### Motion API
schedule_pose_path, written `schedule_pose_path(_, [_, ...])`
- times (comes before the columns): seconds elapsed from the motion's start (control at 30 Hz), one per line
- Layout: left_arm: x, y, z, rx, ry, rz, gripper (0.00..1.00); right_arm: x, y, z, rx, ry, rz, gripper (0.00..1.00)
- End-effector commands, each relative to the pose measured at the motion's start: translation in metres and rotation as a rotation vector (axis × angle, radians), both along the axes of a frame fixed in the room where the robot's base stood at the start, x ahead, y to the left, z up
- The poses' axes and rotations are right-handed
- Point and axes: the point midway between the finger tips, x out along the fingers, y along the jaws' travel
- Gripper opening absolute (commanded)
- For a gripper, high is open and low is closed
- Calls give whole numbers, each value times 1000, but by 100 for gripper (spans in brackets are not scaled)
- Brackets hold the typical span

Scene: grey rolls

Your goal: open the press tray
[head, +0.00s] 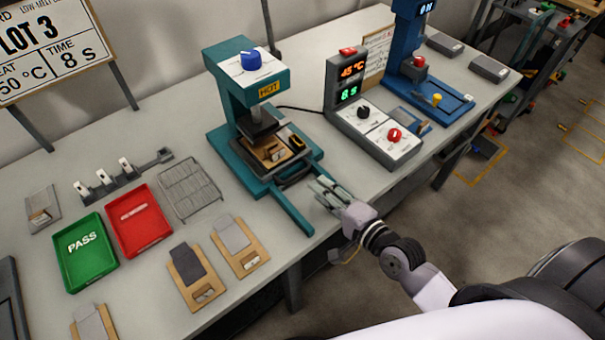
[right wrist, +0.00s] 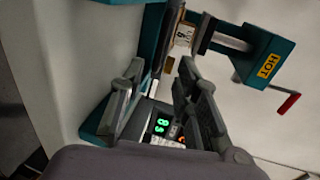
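The teal press (head: 236,83) with a yellow HOT label stands on the bench. Its tray (head: 265,154) sits under the press head, between the teal base rails, and carries a brown and dark piece. A dark handle (head: 296,177) shows at the tray's front. My right gripper (head: 322,190) is just to the right of the front rail, near the handle, over the bench edge. In the right wrist view its fingers (right wrist: 157,80) are spread with nothing clearly held between them. Part of the press shows beyond them, with the HOT label (right wrist: 269,65). My left gripper is out of view.
A control box (head: 374,134) with lit displays stands right of the press, close to my right gripper. A blue press (head: 410,60) is farther right. Green (head: 68,277) and red (head: 124,240) trays, a wire rack (head: 190,190) and boards (head: 240,262) lie to the left.

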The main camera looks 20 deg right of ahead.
Motion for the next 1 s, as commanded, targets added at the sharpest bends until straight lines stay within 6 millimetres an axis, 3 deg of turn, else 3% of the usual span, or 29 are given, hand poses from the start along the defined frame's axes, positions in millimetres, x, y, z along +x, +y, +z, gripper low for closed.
schedule_pose_path(0.2, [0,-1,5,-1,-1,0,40,41,15,-8,0,-1,-1,29])
schedule_pose_path(0.4, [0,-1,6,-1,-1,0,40,65,23,-14,-2,-1,0,29])
schedule_pose_path(0.83, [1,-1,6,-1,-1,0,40,72,26,-17,-2,0,0,29])
schedule_pose_path(1.0, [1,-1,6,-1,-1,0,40,72,26,-17,-2,0,-1,17])
